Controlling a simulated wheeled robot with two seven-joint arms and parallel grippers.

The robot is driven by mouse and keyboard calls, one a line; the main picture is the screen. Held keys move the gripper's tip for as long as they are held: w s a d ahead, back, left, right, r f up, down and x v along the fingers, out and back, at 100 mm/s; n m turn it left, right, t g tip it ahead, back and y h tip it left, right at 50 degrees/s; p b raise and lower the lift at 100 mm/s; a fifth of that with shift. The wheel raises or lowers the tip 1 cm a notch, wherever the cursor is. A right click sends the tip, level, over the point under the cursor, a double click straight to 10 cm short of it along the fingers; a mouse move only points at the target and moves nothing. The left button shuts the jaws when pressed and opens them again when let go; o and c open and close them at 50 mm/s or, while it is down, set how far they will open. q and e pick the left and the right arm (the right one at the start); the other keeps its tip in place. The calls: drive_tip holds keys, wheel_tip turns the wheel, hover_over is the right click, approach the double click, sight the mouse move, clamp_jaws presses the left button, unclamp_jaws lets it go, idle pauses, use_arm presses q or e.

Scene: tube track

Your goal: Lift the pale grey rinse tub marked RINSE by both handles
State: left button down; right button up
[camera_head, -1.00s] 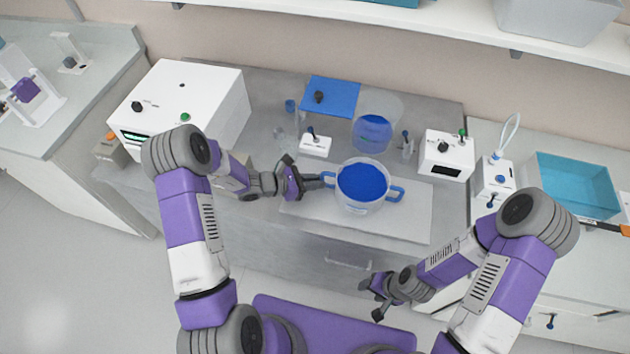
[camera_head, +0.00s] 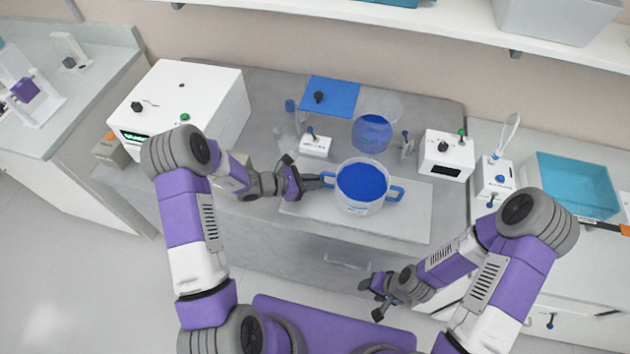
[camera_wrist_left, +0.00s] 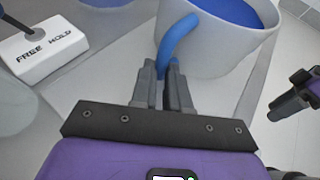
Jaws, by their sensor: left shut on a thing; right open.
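The pale grey rinse tub (camera_head: 361,206) stands on a light mat on the bench, with blue contents and a blue handle on each side. Its label is too small to read in the head view. My left gripper (camera_head: 322,180) is shut on the tub's left handle (camera_head: 328,176). In the left wrist view the left gripper's fingers (camera_wrist_left: 166,82) close around the blue handle (camera_wrist_left: 176,40), beside the tub wall (camera_wrist_left: 225,50). The right handle (camera_head: 397,194) is free. My right gripper (camera_head: 372,299) is open and empty, in front of the bench and below the tub in the picture.
A white switch box (camera_head: 317,147) marked FREE and HOLD stands behind the tub. A clear vessel with blue contents (camera_head: 371,134) is at the back. A white device (camera_head: 447,155) stands to the right. The light mat (camera_head: 415,222) is bare right of the tub.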

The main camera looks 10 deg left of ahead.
use_arm(q)
drive_tip(key=c, duration=1)
unclamp_jaws()
drive_tip(key=shift+c, duration=0.2)
drive_tip(key=shift+a, duration=0.1)
